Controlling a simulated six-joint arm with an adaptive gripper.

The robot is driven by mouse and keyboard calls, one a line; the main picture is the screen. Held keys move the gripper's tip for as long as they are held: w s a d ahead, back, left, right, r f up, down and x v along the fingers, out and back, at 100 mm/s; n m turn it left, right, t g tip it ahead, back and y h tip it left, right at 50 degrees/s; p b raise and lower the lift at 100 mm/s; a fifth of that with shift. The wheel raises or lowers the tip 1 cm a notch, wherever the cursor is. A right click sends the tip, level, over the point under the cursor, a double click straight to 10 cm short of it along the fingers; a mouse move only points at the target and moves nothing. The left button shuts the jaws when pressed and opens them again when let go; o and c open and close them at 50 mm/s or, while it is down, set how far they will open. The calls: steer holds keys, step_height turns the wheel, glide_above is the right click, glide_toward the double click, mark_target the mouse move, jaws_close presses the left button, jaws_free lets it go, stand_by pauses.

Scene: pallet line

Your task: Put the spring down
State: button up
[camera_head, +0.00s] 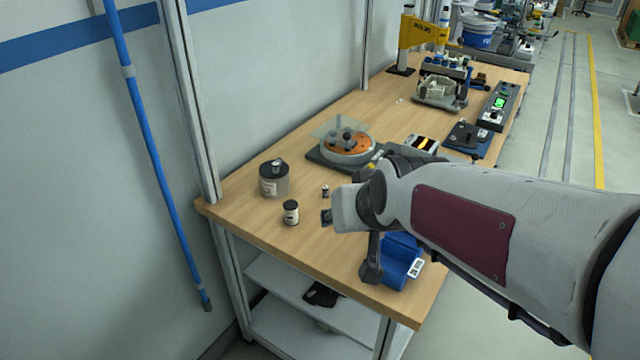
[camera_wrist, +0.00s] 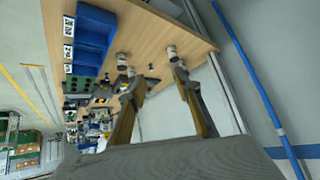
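My gripper (camera_wrist: 153,74) shows in the wrist view with its two fingers apart and a clear gap between the tips. I see no spring between them and cannot make out a spring anywhere in either view. In the head view my arm hides most of the gripper, which is above the front part of the wooden table (camera_head: 262,215). In the wrist view the table (camera_wrist: 150,25) is beyond the fingertips.
A grey canister (camera_head: 273,180), a small jar (camera_head: 291,212) and a tiny dark cylinder (camera_head: 325,191) stand near the left edge. A blue bin (camera_head: 402,258) is at the front. A round orange fixture (camera_head: 348,148) and a yellow press (camera_head: 424,33) stand farther back.

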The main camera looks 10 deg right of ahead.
steer(key=w+f+m+t+h, duration=0.1)
steer(key=w+f, duration=0.3)
steer(key=w, duration=0.4)
steer(key=w+d+f+t, duration=0.15)
steer(key=w+f, duration=0.25)
steer(key=w, duration=0.4)
steer(key=w+f+m+t+h, duration=0.1)
steer(key=w+f, duration=0.4)
steer(key=w, duration=0.4)
steer(key=t+h, duration=0.1)
glide_toward(325, 192)
steer(key=shift+w+r, duration=0.5)
steer(key=shift+w, duration=0.35)
steer(key=shift+t, duration=0.25)
steer(key=shift+x, duration=1.3)
steer(key=shift+w+f, duration=0.1)
steer(key=shift+f, duration=0.05)
